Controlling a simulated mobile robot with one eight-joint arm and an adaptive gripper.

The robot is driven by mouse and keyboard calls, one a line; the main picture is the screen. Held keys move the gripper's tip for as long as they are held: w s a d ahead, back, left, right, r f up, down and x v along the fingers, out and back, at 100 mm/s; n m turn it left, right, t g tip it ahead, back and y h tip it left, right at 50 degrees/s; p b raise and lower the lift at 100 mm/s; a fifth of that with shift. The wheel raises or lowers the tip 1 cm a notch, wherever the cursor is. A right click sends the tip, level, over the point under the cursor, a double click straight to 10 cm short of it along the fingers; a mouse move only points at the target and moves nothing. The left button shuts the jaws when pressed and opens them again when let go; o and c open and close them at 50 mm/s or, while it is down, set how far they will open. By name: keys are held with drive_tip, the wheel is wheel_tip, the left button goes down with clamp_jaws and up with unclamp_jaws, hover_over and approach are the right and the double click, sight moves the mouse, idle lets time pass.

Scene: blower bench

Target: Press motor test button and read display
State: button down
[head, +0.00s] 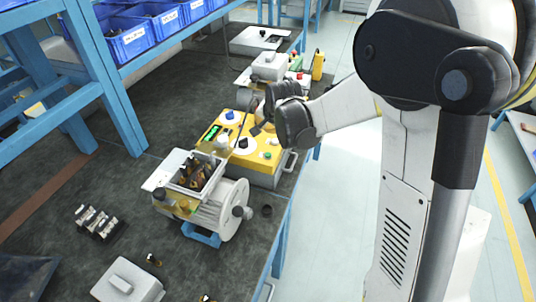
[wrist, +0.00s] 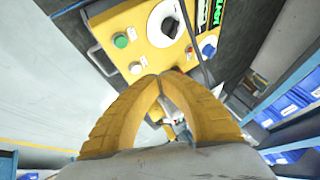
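The yellow test box (head: 262,172) stands on the dark bench near its right edge, behind the motor (head: 215,212). Its top carries a lit green display (head: 229,115), also at the top of the wrist view (wrist: 218,12), too small to read. A black selector on a white dial (wrist: 165,22), a green button (wrist: 121,40) and a blue knob (wrist: 208,50) show in the wrist view. A smaller pale button (wrist: 137,67) is near the fingertips. My gripper (wrist: 160,80) is shut and empty, its yellow fingertips together over the box's edge. Contact cannot be told.
The motor's open terminal box (head: 193,172) faces up. A grey cover (head: 128,282) and a metal part (head: 97,222) lie on the bench's left front. Blue bins (head: 128,38) sit on a shelf above. Another grey box (head: 268,65) stands farther back. Clear floor lies right of the bench.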

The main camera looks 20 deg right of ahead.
sight(266, 152)
drive_tip(key=shift+f+b, duration=3.15)
drive_tip(key=shift+f, duration=1.1)
drive_tip(key=shift+f, duration=0.15)
drive_tip(key=shift+f+b, duration=0.3)
drive_tip(key=shift+b, duration=0.05)
drive_tip(key=shift+f+b, duration=0.35)
drive_tip(key=shift+r, duration=0.1)
drive_tip(key=shift+r+p, duration=0.6)
drive_tip(key=shift+r, duration=0.15)
drive_tip(key=shift+r+p, duration=1.75)
drive_tip(key=shift+r, duration=0.7)
